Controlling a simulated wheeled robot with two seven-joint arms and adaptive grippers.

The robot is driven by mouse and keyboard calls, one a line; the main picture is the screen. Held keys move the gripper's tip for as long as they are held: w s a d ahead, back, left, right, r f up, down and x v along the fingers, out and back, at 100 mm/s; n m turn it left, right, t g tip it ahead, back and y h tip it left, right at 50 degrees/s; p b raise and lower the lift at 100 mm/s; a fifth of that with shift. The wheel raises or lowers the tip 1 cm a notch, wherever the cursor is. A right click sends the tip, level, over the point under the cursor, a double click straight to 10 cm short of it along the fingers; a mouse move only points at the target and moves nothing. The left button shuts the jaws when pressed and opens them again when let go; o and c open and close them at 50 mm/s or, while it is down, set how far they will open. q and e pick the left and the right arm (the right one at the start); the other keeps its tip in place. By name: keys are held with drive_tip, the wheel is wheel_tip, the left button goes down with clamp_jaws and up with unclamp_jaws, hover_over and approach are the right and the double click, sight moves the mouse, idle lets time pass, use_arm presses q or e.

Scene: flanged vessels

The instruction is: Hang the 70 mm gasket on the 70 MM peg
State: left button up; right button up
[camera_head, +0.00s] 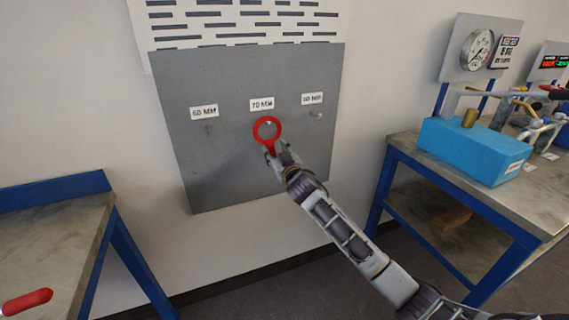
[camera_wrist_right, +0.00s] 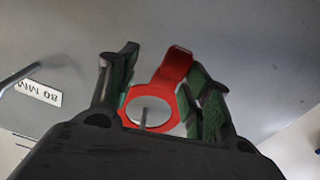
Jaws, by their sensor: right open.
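The red ring gasket (camera_head: 277,121) with a tab is at the grey peg board (camera_head: 240,185), just under the 70 MM label (camera_head: 262,104). In the wrist view the gasket (camera_wrist_right: 172,68) lies between my fingers, and a thin peg (camera_wrist_right: 143,118) shows through its hole. Whether the ring rests its weight on the peg I cannot tell. My right gripper (camera_head: 277,152) is at the gasket's tab below the ring. In the wrist view my right gripper (camera_wrist_right: 165,75) is open, with a finger on each side of the gasket. My left gripper is out of view.
A bare peg (camera_head: 209,128) is under the 60 MM label and another (camera_head: 316,114) under the right label, which reads 80 MM in the wrist view (camera_wrist_right: 39,91). A workbench with a blue box (camera_head: 470,150) and gauge stands right; a second bench (camera_head: 50,230) is left.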

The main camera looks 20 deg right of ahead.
drive_tip(key=s, duration=1.1)
drive_tip(key=shift+s+d, duration=0.25)
drive_tip(key=shift+s, duration=0.05)
idle(0.8)
